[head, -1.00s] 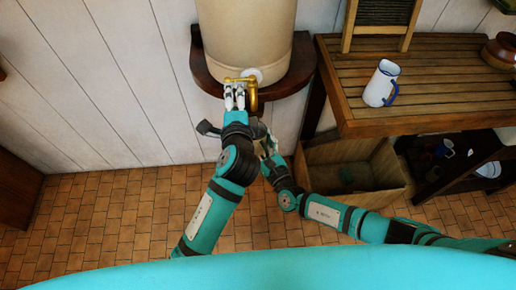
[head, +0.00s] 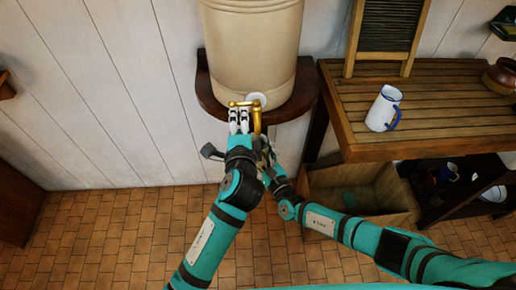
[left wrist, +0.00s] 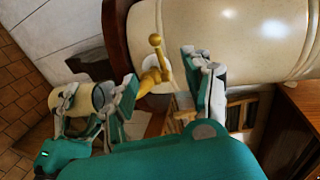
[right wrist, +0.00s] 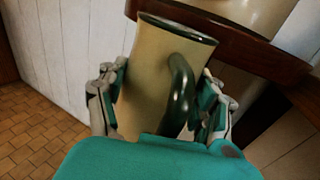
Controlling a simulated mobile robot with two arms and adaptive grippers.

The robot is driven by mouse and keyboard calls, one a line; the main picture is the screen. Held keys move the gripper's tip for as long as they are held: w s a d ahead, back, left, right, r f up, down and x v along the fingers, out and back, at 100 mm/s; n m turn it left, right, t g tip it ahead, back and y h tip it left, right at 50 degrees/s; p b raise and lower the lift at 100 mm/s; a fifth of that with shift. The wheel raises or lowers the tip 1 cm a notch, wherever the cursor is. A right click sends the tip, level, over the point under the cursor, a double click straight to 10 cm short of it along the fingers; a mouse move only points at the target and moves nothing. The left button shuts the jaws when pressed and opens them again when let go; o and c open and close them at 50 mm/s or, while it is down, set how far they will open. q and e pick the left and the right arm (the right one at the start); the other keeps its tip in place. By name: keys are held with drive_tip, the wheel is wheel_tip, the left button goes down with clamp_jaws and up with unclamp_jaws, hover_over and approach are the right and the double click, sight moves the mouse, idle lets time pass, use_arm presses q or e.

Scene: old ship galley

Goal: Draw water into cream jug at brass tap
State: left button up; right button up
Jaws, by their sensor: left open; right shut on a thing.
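The brass tap (head: 256,118) sits low on the front of a large cream water container (head: 250,45). In the left wrist view, the tap (left wrist: 153,70) shows its ball-ended lever between the fingers of my open left gripper (left wrist: 168,85). In the head view my left gripper (head: 238,118) is at the tap's lever; contact is unclear. My right gripper (right wrist: 160,95) is shut on the cream jug (right wrist: 155,75), which has a dark rim and green handle. The jug (left wrist: 72,101) is beside and below the tap. Its inside and any water are hidden.
A wooden bracket shelf (head: 211,92) holds the container. A slatted wooden table (head: 440,95) at right carries a white blue-rimmed pitcher (head: 382,108), a washboard (head: 388,38) and a brown pot (head: 500,76). A wooden crate (head: 390,190) stands beneath. The tiled floor (head: 100,225) is clear at left.

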use_arm(q)
drive_tip(key=w+d+r+m+t+h, duration=0.1)
drive_tip(key=d+r, duration=0.1)
drive_tip(key=r, duration=0.1)
drive_tip(key=w+d+r+m+t+h, duration=0.1)
drive_tip(key=d+r, duration=0.1)
drive_tip(key=d+r+m+t+h, duration=0.1)
drive_tip(key=d+r+m+h, duration=0.1)
drive_tip(key=r, duration=0.1)
drive_tip(key=shift+w+r, duration=0.35)
drive_tip(key=shift+w, duration=0.05)
drive_tip(key=shift+c, duration=1.3)
drive_tip(key=s+d+r+m+g+h, duration=0.1)
drive_tip(key=d+r+m+h, duration=0.8)
drive_tip(key=d+m+h, duration=0.1)
drive_tip(key=s+d+r+m+g+h, duration=0.2)
drive_tip(key=s+d+m+g+h, duration=0.2)
drive_tip(key=d+m+g+h, duration=0.45)
drive_tip(key=m+g+y, duration=0.7)
drive_tip(key=m+y, duration=0.7)
drive_tip(key=y, duration=0.9)
approach(243, 103)
drive_tip(key=shift+n+t+h, duration=0.25)
drive_tip(key=f, duration=0.2)
drive_tip(key=w+f, duration=0.1)
drive_tip(key=f, duration=0.5)
drive_tip(key=shift+w+a+f, duration=0.15)
